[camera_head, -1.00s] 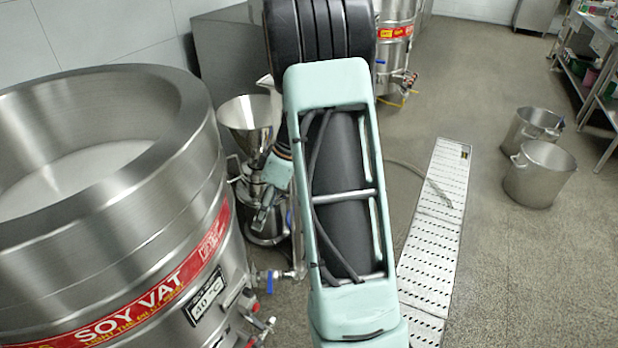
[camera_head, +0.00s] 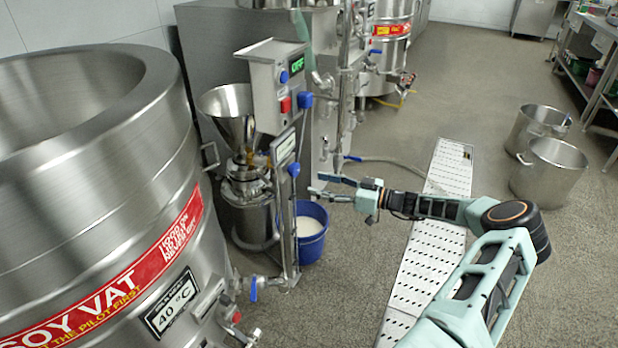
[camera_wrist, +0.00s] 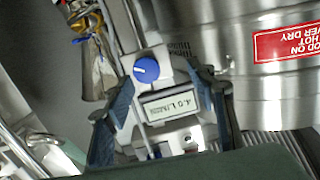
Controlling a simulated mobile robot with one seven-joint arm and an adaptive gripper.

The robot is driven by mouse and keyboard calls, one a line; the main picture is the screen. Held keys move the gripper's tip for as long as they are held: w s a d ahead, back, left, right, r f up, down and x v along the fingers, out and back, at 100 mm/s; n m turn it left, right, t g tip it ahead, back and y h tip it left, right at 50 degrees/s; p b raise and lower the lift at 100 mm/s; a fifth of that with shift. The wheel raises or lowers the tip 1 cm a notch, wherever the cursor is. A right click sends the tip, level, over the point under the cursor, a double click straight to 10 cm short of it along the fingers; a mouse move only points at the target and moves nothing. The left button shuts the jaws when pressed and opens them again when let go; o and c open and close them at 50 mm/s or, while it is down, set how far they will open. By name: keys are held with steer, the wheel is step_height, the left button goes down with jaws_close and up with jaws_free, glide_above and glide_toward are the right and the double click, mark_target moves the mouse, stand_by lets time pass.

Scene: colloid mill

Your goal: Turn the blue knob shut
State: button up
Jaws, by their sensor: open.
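The blue knob (camera_head: 294,169) sits on a small panel with a display (camera_head: 285,147), on a post beside the steel funnel machine. In the wrist view the knob (camera_wrist: 146,69) is round with a white pointer line, above the panel's upside-down display (camera_wrist: 168,105). My gripper (camera_head: 315,184) is open and empty, to the right of the knob and apart from it in the head view, its fingers pointing towards the post. In the wrist view my gripper's fingers (camera_wrist: 162,95) frame the panel, one on each side.
A control box (camera_head: 280,85) with a green OFF display and red and blue controls stands above the panel. A blue bucket (camera_head: 311,225) with pale liquid stands below. The soy vat (camera_head: 90,190) has a blue lever valve (camera_head: 253,289) on its outlet. A floor grate (camera_head: 420,260) lies to the right.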

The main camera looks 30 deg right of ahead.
mark_target(297, 171)
steer(key=shift+t, duration=0.5)
steer(key=w+a, duration=0.1)
steer(key=w, duration=0.1)
steer(key=w+a+b, duration=0.1)
steer(key=w, duration=0.2)
steer(key=w+a+b, duration=0.1)
steer(key=w, duration=0.2)
steer(key=shift+w+a+r, duration=0.2)
steer(key=shift+a+r, duration=0.05)
steer(key=shift+a, duration=0.1)
steer(key=shift+c, duration=0.7)
steer(key=shift+m, duration=0.3)
steer(key=c, duration=1)
